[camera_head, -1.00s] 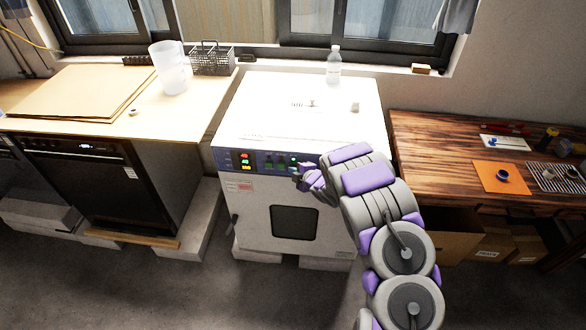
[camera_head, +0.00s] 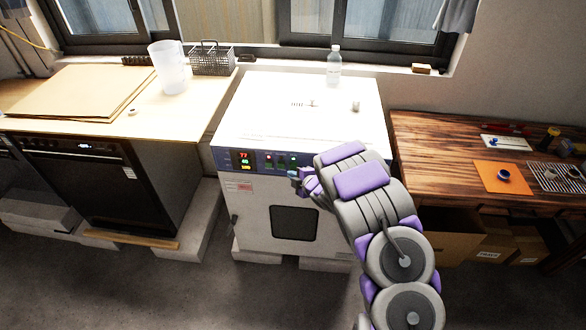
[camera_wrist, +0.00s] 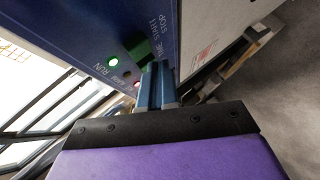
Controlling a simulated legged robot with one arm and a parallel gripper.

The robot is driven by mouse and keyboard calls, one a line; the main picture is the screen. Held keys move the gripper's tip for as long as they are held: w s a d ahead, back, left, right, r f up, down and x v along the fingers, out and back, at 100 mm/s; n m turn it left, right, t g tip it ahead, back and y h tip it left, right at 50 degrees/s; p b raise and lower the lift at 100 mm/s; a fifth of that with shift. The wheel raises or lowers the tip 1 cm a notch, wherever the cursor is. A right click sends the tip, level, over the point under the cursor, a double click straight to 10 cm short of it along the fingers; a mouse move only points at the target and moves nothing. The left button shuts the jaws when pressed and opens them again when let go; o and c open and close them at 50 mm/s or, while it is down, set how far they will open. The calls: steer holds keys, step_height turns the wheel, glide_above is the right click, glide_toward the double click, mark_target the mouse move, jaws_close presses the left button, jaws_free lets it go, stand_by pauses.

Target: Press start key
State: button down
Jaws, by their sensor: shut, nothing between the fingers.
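The white drying oven (camera_head: 300,120) stands in the middle of the head view, with a dark blue control panel (camera_head: 258,160) along its upper front edge. My gripper (camera_head: 297,178) is shut and empty at the right part of this panel. In the wrist view, the shut fingers (camera_wrist: 158,72) point at the blue panel (camera_wrist: 95,35), beside the printed words TIME, START and STOP. Green key-like parts (camera_wrist: 139,50) show just ahead of the fingertips. I cannot tell whether the fingertips touch them. A green lamp (camera_wrist: 113,61) glows by the word RUN.
A clear bottle (camera_head: 333,66) stands on the oven top. A wooden table (camera_head: 440,160) with small items is at right. A bench with boards (camera_head: 85,90), a jug (camera_head: 167,67) and a dark basket (camera_head: 211,60) is at left. The floor in front is clear.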

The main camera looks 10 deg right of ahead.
steer(key=s, duration=0.1)
steer(key=s+a+b, duration=0.1)
steer(key=s, duration=0.2)
steer(key=shift+s+a, duration=0.25)
steer(key=shift+s, duration=0.05)
stand_by(0.4)
steer(key=d+r+m+h, duration=0.3)
steer(key=d+r+h, duration=0.1)
steer(key=d+r, duration=0.25)
steer(key=s+d+r+m+g+h, duration=0.25)
steer(key=s+r+m, duration=0.2)
steer(key=s, duration=0.25)
steer(key=s+d+r+m+g+h, duration=0.25)
steer(key=s+d+r+m, duration=0.2)
steer(key=s, duration=0.25)
steer(key=s+a+r+m+g+y, duration=0.1)
steer(key=s+a+r+m+g, duration=0.1)
steer(key=s, duration=1)
steer(key=s+a+r+m+g+y, duration=0.1)
steer(key=s+a+r+m+g, duration=0.1)
steer(key=s+a, duration=0.5)
steer(key=s+a+r+m+g+y, duration=0.2)
steer(key=s+a+r+g, duration=0.2)
steer(key=s, duration=1.3)
steer(key=shift+s+a+m+g, duration=0.2)
steer(key=shift+a+m+g, duration=0.1)
steer(key=shift+g, duration=0.1)
